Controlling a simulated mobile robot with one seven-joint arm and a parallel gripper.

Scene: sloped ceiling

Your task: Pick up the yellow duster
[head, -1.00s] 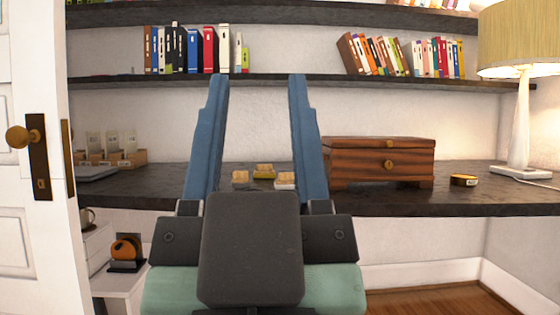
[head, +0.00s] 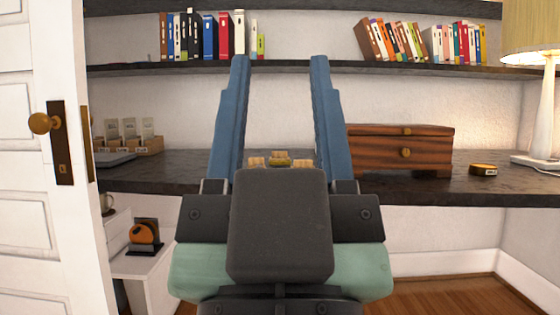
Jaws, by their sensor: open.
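Several small blocks sit on the dark desk (head: 420,185), seen between my gripper's fingers. The fingers overlap the wall and desk in the picture. How far the blocks are from the fingers is hard to tell.
A wooden chest (head: 376,151) stands right of the blocks, with a yellow and black item (head: 483,169) and a lamp (head: 533,95) further right. A bookshelf (head: 300,67) runs above the desk. A white door (head: 35,200) stands at the left.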

